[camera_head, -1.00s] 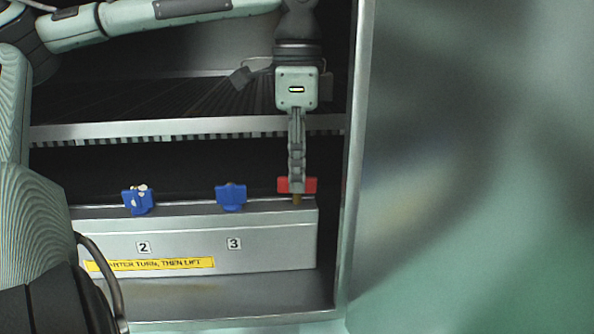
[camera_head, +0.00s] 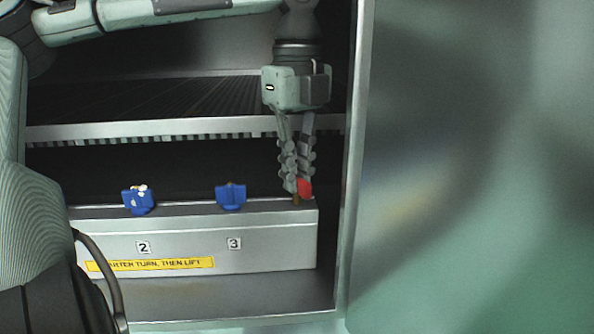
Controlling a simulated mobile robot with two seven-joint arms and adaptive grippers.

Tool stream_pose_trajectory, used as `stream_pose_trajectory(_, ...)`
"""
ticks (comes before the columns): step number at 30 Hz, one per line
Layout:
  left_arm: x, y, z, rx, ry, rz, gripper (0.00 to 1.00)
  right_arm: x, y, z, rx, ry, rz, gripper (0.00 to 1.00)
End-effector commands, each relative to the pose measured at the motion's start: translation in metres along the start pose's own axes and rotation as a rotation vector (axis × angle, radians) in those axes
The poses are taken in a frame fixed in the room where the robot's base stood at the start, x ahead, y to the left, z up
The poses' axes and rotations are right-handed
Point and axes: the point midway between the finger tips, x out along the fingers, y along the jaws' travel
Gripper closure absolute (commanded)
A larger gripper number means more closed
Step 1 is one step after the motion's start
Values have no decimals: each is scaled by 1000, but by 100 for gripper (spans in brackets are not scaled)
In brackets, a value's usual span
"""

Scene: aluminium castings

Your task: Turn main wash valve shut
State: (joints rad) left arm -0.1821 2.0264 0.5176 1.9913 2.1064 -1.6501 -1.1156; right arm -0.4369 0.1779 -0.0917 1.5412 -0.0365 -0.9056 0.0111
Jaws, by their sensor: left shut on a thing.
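The red valve handle (camera_head: 305,188) stands at the right end of the grey metal box, on a short brass-coloured stem. It shows narrow, nearly end-on. My left gripper (camera_head: 298,188) points straight down from above and is shut on the red handle, its fingers hiding part of it. Two blue valve handles stand on the same box, one above label 3 (camera_head: 231,196) and one above label 2 (camera_head: 138,200). The one above label 2 has pale patches. My right gripper is not in view.
The grey box (camera_head: 280,240) carries a yellow strip reading "...RTER TURN, THEN LIFT" (camera_head: 150,265). A slatted shelf edge (camera_head: 180,130) runs behind the left gripper. The cabinet's right side wall (camera_head: 352,180) stands close to the gripper.

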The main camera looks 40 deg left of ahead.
Motion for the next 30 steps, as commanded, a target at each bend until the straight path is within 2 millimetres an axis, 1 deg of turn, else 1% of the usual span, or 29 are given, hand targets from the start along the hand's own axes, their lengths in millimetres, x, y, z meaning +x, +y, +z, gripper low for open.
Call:
stream_pose_trajectory(6,-1,-1,0,197,0,-4,100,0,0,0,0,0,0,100)
stream_pose_trajectory(15,-1,-1,0,411,0,-3,100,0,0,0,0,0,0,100)
stream_pose_trajectory(22,-1,-1,0,504,0,-3,100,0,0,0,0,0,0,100)
stream_pose_trajectory(30,-1,0,0,542,0,-3,100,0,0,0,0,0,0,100)
